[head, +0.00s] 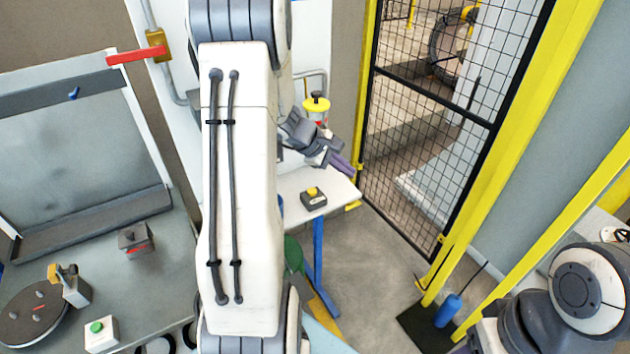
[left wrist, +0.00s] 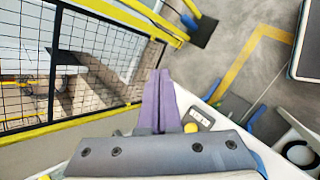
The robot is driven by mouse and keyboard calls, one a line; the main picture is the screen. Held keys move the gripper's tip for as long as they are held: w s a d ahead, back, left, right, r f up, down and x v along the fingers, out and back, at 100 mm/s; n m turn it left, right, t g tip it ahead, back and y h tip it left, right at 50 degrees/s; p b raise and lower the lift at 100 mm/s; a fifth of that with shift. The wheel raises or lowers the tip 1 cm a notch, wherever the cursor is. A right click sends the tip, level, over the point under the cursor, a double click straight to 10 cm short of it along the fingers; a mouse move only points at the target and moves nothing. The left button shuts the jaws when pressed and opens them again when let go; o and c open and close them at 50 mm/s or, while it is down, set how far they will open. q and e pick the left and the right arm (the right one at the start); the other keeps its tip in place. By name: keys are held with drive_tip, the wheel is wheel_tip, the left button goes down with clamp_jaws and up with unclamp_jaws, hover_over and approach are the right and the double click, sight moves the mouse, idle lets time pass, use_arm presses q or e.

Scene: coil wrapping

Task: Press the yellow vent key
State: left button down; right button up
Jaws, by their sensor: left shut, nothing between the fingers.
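The yellow vent key (head: 312,190) is a round button on a small dark box (head: 314,201) on a white table. My left gripper (head: 345,165) has purple fingers, shut and empty. In the head view they show above and to the right of the key, apart from it. In the left wrist view the shut fingers (left wrist: 160,75) point up the picture, and the yellow key (left wrist: 190,127) shows just right of them, partly hidden by the gripper body. My right arm is at the lower right; its gripper is not visible.
The white table (head: 338,184) stands against a black mesh fence (head: 440,110) with yellow posts. A yellow-topped cylinder (head: 317,104) is behind the gripper. A grey bench at left holds a green-button box (head: 100,334). A blue cylinder (head: 448,311) stands on a dark floor mat.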

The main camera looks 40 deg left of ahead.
sight(308, 191)
use_arm(q)
drive_tip(key=s+a+n+t+y, duration=0.1)
drive_tip(key=a+n, duration=0.3)
drive_tip(key=a, duration=0.7)
drive_tip(key=shift+a+f+n+t+y+p, duration=0.3)
drive_tip(key=shift+f+n+t+y+p, duration=0.1)
drive_tip(key=shift+t+y, duration=0.15)
wheel_tip(308, 191, down, 8)
drive_tip(key=b, duration=0.6)
drive_tip(key=shift+f+b, duration=0.15)
drive_tip(key=shift+b, duration=0.2)
drive_tip(key=shift+f+b, duration=0.25)
drive_tip(key=shift+b, duration=0.05)
idle(0.4)
drive_tip(key=shift+f+b, duration=0.4)
drive_tip(key=shift+b, duration=0.2)
